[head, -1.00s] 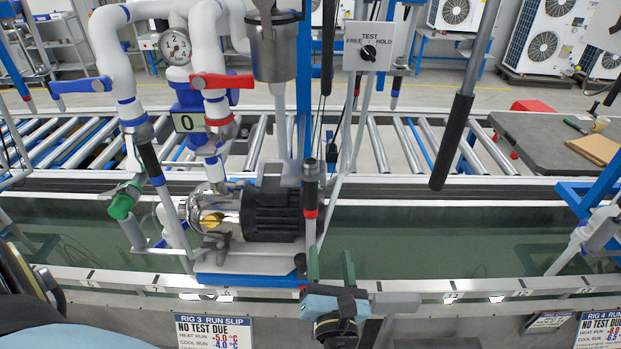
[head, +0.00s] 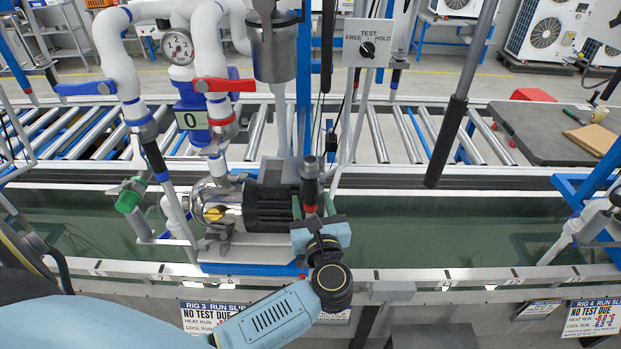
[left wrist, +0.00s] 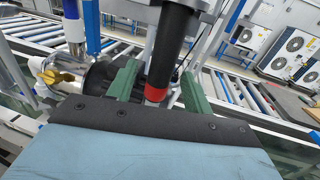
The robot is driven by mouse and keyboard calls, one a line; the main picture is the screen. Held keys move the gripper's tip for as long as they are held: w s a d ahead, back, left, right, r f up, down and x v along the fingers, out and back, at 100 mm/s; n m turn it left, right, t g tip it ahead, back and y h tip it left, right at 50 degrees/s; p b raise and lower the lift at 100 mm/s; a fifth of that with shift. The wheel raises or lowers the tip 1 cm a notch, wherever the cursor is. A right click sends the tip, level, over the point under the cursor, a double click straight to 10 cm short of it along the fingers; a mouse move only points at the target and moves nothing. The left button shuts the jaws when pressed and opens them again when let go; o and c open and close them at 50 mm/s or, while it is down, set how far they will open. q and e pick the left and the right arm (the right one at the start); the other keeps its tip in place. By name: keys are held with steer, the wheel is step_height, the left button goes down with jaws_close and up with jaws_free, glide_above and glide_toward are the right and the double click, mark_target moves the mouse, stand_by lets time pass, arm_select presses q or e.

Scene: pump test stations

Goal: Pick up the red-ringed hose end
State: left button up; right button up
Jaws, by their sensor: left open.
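The red-ringed hose end (head: 310,182) is a dark upright cylinder with a red band near its lower end, in front of the black pump motor. In the left wrist view the hose end (left wrist: 173,45) rises between two green fingers, its red band low between them. My left gripper (head: 312,203) is open, with one finger on each side of the hose end. My right gripper is not in view.
The pump (head: 225,205) and its black motor (head: 272,205) stand close behind and left. A grey pole with a black sleeve (head: 447,140) hangs at the right. White pipes with red (head: 222,85) and blue handles rise at the left. The green trough (head: 450,230) is clear at the right.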

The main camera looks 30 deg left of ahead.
arm_select(q)
steer(key=shift+x, duration=1.45)
steer(key=shift+d+r, duration=0.1)
steer(key=shift+r, duration=0.05)
steer(key=c, duration=1.1)
jaws_close()
steer(key=shift+w+r, duration=0.1)
steer(key=shift+r, duration=0.05)
